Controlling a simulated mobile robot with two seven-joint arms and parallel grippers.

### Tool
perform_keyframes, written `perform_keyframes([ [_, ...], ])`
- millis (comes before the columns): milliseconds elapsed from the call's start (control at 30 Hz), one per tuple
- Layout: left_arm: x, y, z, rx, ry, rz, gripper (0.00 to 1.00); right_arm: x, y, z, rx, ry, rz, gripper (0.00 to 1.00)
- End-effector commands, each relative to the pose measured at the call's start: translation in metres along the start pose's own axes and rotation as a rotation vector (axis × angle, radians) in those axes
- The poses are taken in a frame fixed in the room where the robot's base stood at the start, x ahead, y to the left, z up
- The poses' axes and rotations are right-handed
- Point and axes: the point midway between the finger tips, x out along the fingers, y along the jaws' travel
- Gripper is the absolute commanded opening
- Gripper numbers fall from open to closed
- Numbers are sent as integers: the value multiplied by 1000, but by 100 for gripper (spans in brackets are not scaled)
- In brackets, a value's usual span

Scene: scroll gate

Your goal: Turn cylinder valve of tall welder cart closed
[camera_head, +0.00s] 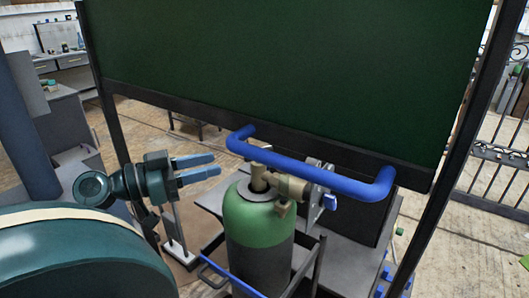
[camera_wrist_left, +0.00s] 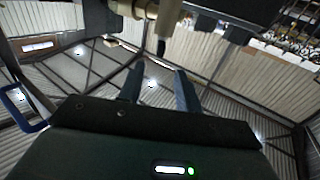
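The gas cylinder (camera_head: 258,222) has a green shoulder and a grey body and stands upright in the cart frame. The brass valve (camera_head: 258,180) sits on its top, with a brass regulator (camera_head: 288,187) on its right. The cart's blue handle (camera_head: 310,172) passes just above and behind the valve. My left gripper (camera_head: 215,165) is left of the valve, fingers pointing right towards it, apart from it and empty. In the left wrist view its two fingers (camera_wrist_left: 159,70) stand apart. Brass fittings (camera_wrist_left: 166,18) show beyond them at the top. My right gripper is not in view.
A large dark green panel (camera_head: 290,70) in a black frame stands behind the cylinder, with a dark post (camera_head: 455,140) on the right. A metal gate (camera_head: 500,165) is at far right. Wooden floor (camera_head: 160,135) lies open behind my gripper.

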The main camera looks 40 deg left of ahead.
Motion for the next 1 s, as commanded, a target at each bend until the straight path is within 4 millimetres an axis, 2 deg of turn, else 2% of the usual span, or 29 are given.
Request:
perform_keyframes([
  [300, 65, 0, -4, -2, 1, 1, 34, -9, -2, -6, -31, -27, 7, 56],
  [500, 100, -1, -3, -4, 1, -2, 34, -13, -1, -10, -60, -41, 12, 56],
  [700, 117, -1, 0, -4, -1, -3, 34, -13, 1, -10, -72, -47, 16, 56],
  [1000, 120, -1, 1, -3, -2, -3, 34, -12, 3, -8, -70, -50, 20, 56],
])
